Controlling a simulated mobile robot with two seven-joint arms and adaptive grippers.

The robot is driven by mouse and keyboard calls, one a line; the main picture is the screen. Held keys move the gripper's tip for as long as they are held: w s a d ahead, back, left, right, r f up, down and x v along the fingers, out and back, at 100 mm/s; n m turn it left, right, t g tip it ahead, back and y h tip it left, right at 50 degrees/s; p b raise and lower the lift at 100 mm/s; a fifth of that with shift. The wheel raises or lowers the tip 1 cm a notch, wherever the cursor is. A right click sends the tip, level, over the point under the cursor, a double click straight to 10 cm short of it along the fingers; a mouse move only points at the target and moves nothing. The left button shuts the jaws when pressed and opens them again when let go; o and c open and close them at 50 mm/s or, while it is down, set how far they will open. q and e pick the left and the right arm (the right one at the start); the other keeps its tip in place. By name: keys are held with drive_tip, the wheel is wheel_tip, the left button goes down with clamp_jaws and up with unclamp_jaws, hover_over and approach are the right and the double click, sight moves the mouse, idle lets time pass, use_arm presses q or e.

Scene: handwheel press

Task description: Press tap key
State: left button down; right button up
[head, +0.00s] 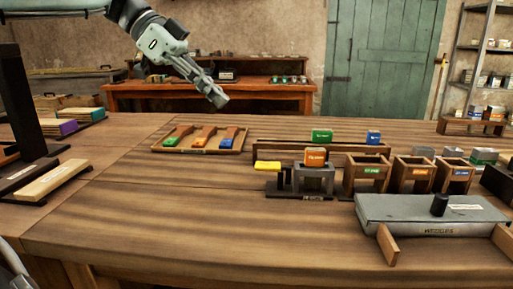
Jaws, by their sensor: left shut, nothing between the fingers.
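A shallow wooden tray (158,149) lies on the workbench left of centre. It holds three sloped wooden keys with coloured ends: a green one (171,142), an orange one (200,138) and a blue one (226,138). I cannot tell which of them, if any, is the tap key. My left gripper (218,100) is shut and empty. It points down and right in the air, above the tray in the picture and apart from it. My right gripper is not in view.
A grey metal box with a black knob (439,205) stands at the right front. Small open wooden boxes (364,172) and a grey stand (314,180) with an orange block (315,157) are behind it. A black upright (18,105) stands at left. The front middle of the workbench (220,220) is clear.

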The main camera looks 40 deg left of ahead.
use_arm(q)
hover_over(268, 164)
drive_tip(key=s+a, duration=0.2)
drive_tip(key=a, duration=0.1)
wheel_tip(268, 164, down, 7)
drive_tip(key=f, duration=0.3)
drive_tip(key=shift+w+d, duration=0.15)
drive_tip(key=shift+d, duration=0.15)
drive_tip(key=shift+f, duration=0.55)
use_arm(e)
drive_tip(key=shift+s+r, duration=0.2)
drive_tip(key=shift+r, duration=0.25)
